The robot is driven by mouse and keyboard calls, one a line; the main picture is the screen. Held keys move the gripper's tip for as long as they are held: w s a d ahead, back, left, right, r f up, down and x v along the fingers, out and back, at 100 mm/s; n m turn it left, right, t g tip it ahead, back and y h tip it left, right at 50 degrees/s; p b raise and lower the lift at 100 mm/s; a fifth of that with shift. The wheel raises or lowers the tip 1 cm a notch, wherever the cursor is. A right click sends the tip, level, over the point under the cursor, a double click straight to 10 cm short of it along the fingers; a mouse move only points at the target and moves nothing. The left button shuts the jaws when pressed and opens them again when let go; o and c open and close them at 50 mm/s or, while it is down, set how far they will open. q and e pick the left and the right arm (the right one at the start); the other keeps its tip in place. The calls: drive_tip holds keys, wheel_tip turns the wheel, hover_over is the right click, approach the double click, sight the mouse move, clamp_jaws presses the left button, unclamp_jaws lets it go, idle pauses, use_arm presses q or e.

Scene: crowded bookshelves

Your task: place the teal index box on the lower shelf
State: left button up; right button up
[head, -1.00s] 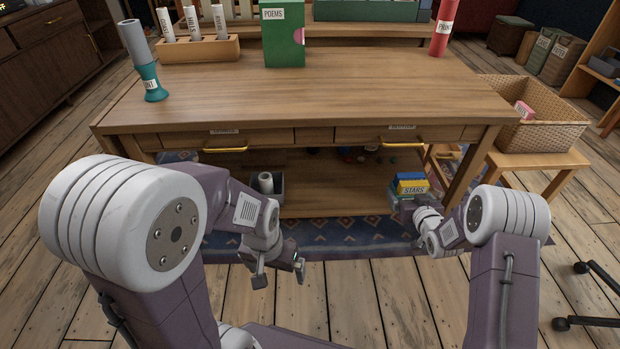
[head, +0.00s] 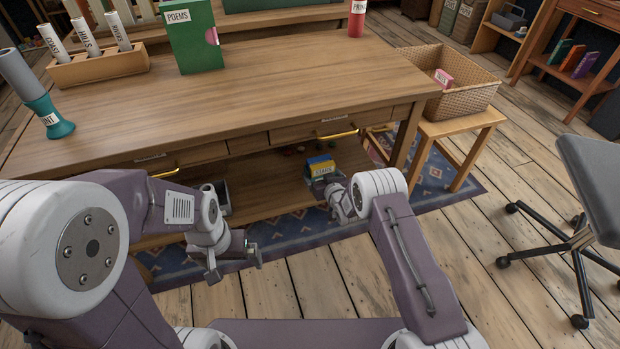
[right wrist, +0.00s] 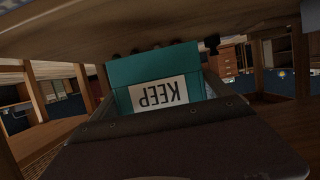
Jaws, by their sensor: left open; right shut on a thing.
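The teal index box (right wrist: 155,70) fills the middle of the right wrist view, its white KEEP label (right wrist: 165,95) upside down. My right gripper (head: 325,185) is shut on it, at the front of the lower shelf (head: 265,180) under the table. In the head view, the gripper and arm mostly hide the box. A blue and yellow STARS box (head: 321,166) shows right by the right gripper; whether they touch I cannot tell. My left gripper (head: 236,268) is open and empty, low in front of the table.
The tabletop (head: 250,80) and drawer handle (head: 337,135) overhang the shelf. A grey bin (head: 222,195) is at the shelf's left. Small balls (head: 300,150) lie further back. A basket (head: 450,85) stands on a stool at right; a chair (head: 580,235) stands on open floor.

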drive_tip(key=a+f, duration=0.1)
drive_tip(key=w+a+f+b, duration=0.1)
drive_tip(key=shift+w+a+f, duration=0.15)
drive_tip(key=shift+a+f, duration=0.05)
drive_tip(key=shift+f, duration=0.1)
drive_tip(key=shift+w+a+b, duration=0.15)
drive_tip(key=shift+a+b, duration=0.05)
drive_tip(key=shift+b, duration=0.15)
wheel_tip(320, 180, down, 4)
drive_tip(key=b, duration=0.3)
drive_tip(key=shift+f+b, duration=0.15)
drive_tip(key=shift+b, duration=0.15)
drive_tip(key=shift+r, duration=0.25)
use_arm(q)
wheel_tip(320, 180, down, 7)
drive_tip(key=shift+r, duration=0.15)
use_arm(e)
drive_tip(key=shift+f, duration=0.1)
drive_tip(key=o, duration=1.1)
drive_tip(key=shift+f, duration=0.1)
drive_tip(key=shift+o, duration=0.3)
